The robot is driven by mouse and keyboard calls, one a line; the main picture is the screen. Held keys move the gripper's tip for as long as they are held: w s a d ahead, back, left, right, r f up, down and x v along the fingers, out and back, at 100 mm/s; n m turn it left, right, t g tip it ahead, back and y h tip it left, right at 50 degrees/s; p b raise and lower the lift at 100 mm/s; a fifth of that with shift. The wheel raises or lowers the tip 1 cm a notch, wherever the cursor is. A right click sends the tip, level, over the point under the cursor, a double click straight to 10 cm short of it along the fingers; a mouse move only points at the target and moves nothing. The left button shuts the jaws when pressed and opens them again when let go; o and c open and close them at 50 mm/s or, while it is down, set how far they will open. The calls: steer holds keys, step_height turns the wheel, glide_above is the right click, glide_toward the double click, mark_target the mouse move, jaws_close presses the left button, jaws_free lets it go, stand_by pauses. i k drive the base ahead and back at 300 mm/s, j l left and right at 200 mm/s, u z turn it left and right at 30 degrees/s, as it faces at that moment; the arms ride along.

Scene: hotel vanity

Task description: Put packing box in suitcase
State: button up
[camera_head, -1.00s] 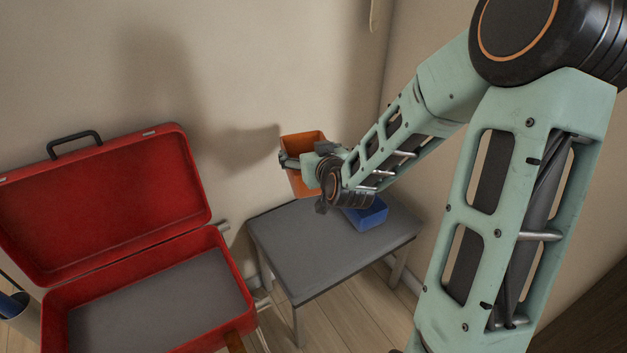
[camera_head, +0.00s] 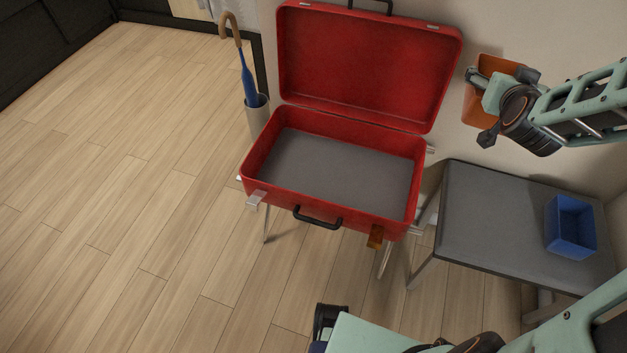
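The red suitcase (camera_head: 262,158) stands open on a rack at the centre, its lid (camera_head: 366,62) raised against the wall and its grey-lined inside bare. My gripper (camera_head: 484,82) is to the right of the lid, above the grey table. It is shut on an orange box (camera_head: 481,112), held raised and clear of the table; my arm hides part of the box. A blue open box (camera_head: 571,228) sits on the right part of the table. Which of the two is called the packing box cannot be told from the picture.
The grey table (camera_head: 480,215) stands right of the suitcase, with a narrow gap between. An umbrella (camera_head: 248,82) stands in a holder (camera_head: 258,117) left of the suitcase. A luggage tag (camera_head: 375,237) hangs at the suitcase's front. The wooden floor (camera_head: 120,200) at left is clear.

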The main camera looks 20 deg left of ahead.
mark_target(328, 167)
steer(key=u, duration=1.1)
steer(key=l+u, duration=0.25)
steer(key=i+l+u, duration=0.1)
steer(key=u, duration=0.15)
steer(key=l, duration=0.5)
steer(key=i, duration=0.05)
